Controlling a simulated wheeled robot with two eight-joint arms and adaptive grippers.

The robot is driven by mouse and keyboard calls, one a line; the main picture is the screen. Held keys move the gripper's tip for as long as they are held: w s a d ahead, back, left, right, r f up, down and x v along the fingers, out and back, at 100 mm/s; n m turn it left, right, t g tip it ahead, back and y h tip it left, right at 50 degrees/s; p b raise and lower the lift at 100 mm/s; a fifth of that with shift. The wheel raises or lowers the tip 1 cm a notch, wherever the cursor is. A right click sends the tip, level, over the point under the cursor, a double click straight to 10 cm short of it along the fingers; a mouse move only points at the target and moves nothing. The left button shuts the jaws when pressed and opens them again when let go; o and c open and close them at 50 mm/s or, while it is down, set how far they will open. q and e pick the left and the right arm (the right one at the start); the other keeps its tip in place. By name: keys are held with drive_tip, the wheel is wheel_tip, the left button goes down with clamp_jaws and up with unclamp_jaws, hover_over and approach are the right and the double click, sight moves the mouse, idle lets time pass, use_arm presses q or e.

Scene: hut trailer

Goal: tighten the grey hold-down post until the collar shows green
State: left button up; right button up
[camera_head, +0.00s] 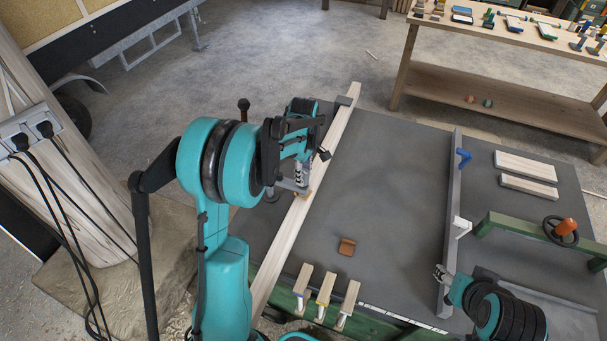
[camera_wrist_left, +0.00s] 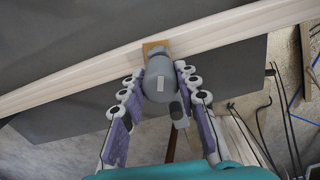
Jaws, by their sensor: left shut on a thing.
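The grey hold-down post (camera_wrist_left: 158,80) stands between the fingers of my left gripper (camera_wrist_left: 160,72) in the left wrist view. The fingers are shut on its rounded grey head, one on each side. A small pale mark shows on the head; I see no green, and the collar cannot be made out. The post's arm reaches a small wooden pad (camera_wrist_left: 155,47) on the long pale board (camera_wrist_left: 230,32). In the head view my left gripper (camera_head: 304,178) is over the board (camera_head: 312,183) and mostly hides the post. My right gripper (camera_head: 441,273) is at lower right, its fingers too small to judge.
The dark bench top (camera_head: 385,185) carries a small brown block (camera_head: 346,247) and a long grey rail (camera_head: 450,210). A green beam with a handwheel (camera_head: 560,230) and two short boards (camera_head: 526,165) lie at right. Three wooden-topped pieces (camera_head: 325,285) stand at the front edge.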

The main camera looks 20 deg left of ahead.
use_arm(q)
drive_tip(key=m, duration=0.3)
drive_tip(key=shift+m, duration=0.4)
drive_tip(key=m, duration=0.3)
drive_tip(key=shift+m+b, duration=0.3)
drive_tip(key=shift+b, duration=0.05)
drive_tip(key=m, duration=0.3)
drive_tip(key=shift+m, duration=0.3)
drive_tip(key=m, duration=0.3)
drive_tip(key=shift+m, duration=0.3)
drive_tip(key=m, duration=0.3)
drive_tip(key=shift+m+b, duration=0.3)
drive_tip(key=m, duration=0.3)
drive_tip(key=shift+m, duration=0.4)
drive_tip(key=m, duration=0.4)
drive_tip(key=shift+m, duration=1.7)
drive_tip(key=shift+a, duration=0.1)
